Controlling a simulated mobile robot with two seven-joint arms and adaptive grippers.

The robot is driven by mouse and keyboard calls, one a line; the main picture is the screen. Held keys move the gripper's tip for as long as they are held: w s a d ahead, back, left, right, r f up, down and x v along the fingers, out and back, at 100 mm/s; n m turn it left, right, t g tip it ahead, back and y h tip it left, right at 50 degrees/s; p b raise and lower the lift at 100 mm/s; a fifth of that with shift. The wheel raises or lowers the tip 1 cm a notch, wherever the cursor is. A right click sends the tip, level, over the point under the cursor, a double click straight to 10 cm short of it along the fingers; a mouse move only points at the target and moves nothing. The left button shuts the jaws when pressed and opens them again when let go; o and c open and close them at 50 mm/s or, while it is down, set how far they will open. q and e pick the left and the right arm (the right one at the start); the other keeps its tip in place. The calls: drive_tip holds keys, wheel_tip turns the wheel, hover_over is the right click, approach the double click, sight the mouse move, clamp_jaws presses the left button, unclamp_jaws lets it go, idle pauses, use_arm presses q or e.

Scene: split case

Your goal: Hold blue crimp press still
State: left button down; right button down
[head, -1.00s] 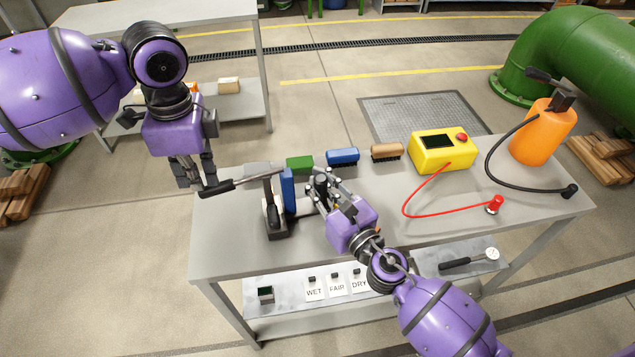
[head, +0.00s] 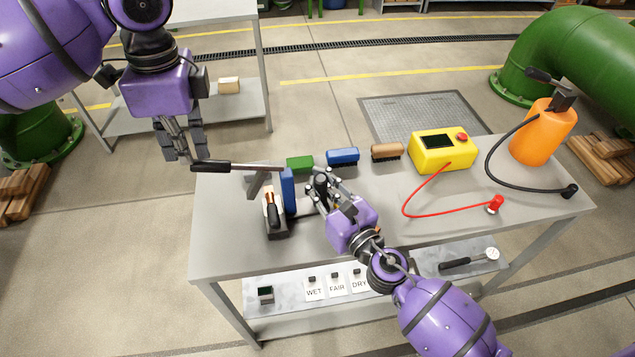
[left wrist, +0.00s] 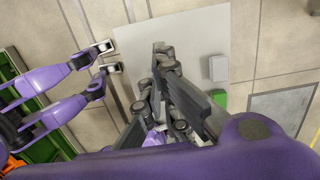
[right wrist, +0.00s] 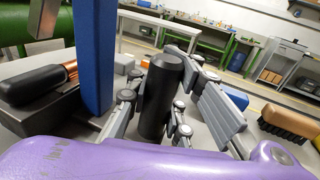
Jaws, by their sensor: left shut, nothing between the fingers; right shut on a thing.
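The blue crimp press has a blue post (head: 288,190) and a dark base (head: 277,231) at the table's left part. Its lever, with a black handle (head: 211,166), points left, nearly level in the head view. A copper-coloured piece (head: 270,199) with a black part sits at the base. My right gripper (head: 322,186) is shut on an upright black grip (right wrist: 160,95), right of the post; a grey bar runs between post and grip. My left gripper (head: 178,158) is shut and empty, just left of the handle's end; contact is unclear. It also shows in the left wrist view (left wrist: 160,48).
A yellow box (head: 442,150) with a red lead and an orange bottle (head: 543,132) stand right.

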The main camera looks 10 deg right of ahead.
sight(192, 171)
use_arm(q)
drive_tip(key=shift+r, duration=0.3)
drive_tip(key=shift+s+a+f, duration=0.1)
drive_tip(key=shift+f, duration=2)
drive_tip(key=shift+a+f, duration=0.1)
drive_tip(key=shift+f, duration=1.95)
drive_tip(key=shift+r, duration=0.1)
drive_tip(key=shift+d+r, duration=0.2)
drive_tip(key=shift+r, duration=3.8)
